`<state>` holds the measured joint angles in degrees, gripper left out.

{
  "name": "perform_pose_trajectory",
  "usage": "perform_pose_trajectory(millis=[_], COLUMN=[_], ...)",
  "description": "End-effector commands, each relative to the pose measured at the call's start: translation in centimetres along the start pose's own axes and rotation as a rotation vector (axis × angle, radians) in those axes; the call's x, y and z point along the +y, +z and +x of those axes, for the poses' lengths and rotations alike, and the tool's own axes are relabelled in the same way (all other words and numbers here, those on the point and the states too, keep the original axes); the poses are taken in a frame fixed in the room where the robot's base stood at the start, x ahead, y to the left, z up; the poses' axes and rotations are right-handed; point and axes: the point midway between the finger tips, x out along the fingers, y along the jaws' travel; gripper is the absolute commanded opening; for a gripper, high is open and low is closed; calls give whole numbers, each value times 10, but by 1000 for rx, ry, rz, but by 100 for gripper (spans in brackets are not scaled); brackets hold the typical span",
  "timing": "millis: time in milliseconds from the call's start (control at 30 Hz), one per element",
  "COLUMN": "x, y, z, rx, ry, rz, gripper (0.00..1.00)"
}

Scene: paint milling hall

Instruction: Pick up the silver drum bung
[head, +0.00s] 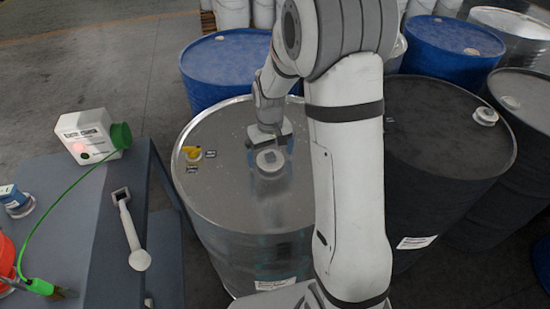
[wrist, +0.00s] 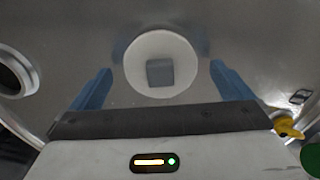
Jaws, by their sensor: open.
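The silver drum bung (head: 269,161) is a round, pale disc on the top of a silver drum (head: 225,205). In the wrist view the bung (wrist: 148,80) shows as a pale disc with a grey square in its middle. My gripper (head: 270,150) is over the drum top at the bung. In the wrist view its blue fingers (wrist: 161,80) are open, one on each side of the bung with a gap to it. Nothing is held. How high the fingertips are above the drum top is hard to tell.
A yellow fitting (head: 192,152) sits on the drum's left side. An open hole (wrist: 14,75) shows left in the wrist view. A dark drum (head: 430,130) stands right, blue drums (head: 222,68) behind. A bench (head: 110,240) at left holds a wrench (head: 130,230) and a white box (head: 85,137).

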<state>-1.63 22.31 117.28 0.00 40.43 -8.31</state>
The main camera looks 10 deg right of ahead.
Motion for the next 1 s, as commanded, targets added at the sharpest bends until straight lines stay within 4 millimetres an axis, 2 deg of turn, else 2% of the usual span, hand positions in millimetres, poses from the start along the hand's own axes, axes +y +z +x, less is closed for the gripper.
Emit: perform_pose_trajectory(millis=[267,867,1000], x=[0,-1,-1], y=[0,0,0], z=[4,4,4], rx=[1,1,1], ry=[0,0,0], rz=[-1,-2,-2], gripper=[100,52,51])
